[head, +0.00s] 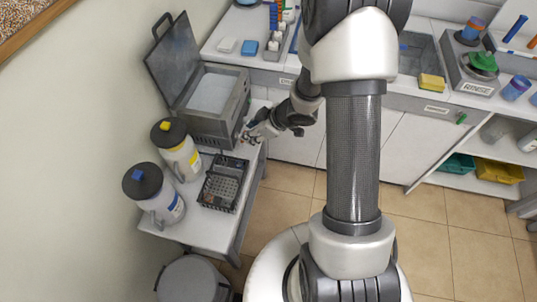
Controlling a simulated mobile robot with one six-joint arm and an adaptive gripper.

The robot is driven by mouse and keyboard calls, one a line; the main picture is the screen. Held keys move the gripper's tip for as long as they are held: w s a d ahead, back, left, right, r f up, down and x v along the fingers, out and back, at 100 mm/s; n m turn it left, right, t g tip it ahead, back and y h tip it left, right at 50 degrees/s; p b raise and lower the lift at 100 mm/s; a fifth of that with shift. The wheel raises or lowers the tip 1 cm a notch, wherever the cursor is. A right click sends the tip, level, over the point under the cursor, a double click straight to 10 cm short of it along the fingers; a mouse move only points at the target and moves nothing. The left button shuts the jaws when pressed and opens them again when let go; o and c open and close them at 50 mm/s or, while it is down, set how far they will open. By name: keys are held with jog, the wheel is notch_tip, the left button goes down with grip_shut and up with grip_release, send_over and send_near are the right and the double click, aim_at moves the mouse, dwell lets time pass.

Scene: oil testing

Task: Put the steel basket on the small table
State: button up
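A dark, grid-like basket (222,188) with several cells lies on the small white table (205,226); it looks like the steel basket. It sits right of two big jugs and in front of a grey metal box. My gripper (247,134) is beyond the basket in the picture, close to the right side of the metal box, and apart from the basket. Its fingers are small and partly blurred against the table and box, so I cannot tell whether they are open or shut. No held thing is visible in it.
The grey metal box (208,128) has its lid (172,60) raised. A yellow-labelled jug (184,160) and a blue-labelled jug (165,206) stand along the wall. A grey bin (190,282) is below. The table's front edge is bare. Counters run along the back.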

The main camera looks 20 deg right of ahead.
jog(key=w+d+r+m+t+h, duration=0.15)
jog(key=d+r+h, duration=0.25)
jog(key=r, duration=0.6)
jog(key=s+d+r+m+h, duration=0.1)
jog(key=s+r+m+h, duration=0.15)
jog(key=r, duration=0.35)
jog(key=s+d+r+m+h, duration=0.1)
jog(key=s+r, duration=0.3)
jog(key=r, duration=0.1)
jog(key=s+a+r+m+g+y, duration=0.1)
jog(key=s+a, duration=0.4)
jog(key=s, duration=0.5)
jog(key=s+a+r+m+g+y, duration=0.2)
jog(key=s+a+r, duration=0.2)
jog(key=s, duration=0.7)
jog(key=shift+a+r, duration=0.2)
jog(key=shift+a, duration=0.45)
